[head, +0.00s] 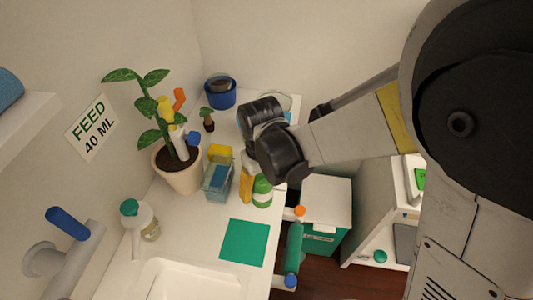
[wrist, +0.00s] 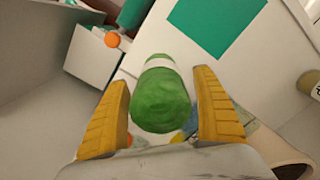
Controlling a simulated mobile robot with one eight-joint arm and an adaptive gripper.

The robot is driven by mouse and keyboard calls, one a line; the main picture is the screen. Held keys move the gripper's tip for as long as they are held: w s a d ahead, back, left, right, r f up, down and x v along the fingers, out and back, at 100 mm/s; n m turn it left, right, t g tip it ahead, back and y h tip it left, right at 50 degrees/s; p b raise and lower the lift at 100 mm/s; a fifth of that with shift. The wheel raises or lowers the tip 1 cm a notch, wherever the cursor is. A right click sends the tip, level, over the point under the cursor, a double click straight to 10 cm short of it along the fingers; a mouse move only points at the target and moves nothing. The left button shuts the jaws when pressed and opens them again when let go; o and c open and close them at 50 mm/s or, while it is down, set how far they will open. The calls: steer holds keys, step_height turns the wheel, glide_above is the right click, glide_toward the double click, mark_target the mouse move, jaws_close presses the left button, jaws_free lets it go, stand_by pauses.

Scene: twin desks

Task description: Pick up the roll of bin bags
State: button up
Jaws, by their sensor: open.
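The roll of bin bags looks like the green cylinder with a white band (wrist: 160,100), seen close up in the wrist view. In the head view it is a green and white shape (head: 262,190) near the right edge of the white desk. My gripper (wrist: 160,78) is open, with one yellow finger on each side of the roll. Gaps show between the fingers and the roll. In the head view my gripper (head: 248,188) is just left of the roll, and one finger is mostly hidden.
A clear container with a blue sponge (head: 216,180) and a potted plant (head: 180,172) stand left of the gripper. A green cloth (head: 244,242) lies in front. A soap bottle (head: 140,218) stands by the sink (head: 185,282). A green bottle with an orange cap (head: 295,245) is beyond the desk edge.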

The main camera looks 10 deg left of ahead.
steer(key=shift+f, duration=0.2)
steer(key=c, duration=1.3)
steer(key=shift+r, duration=0.1)
steer(key=shift+c, duration=0.2)
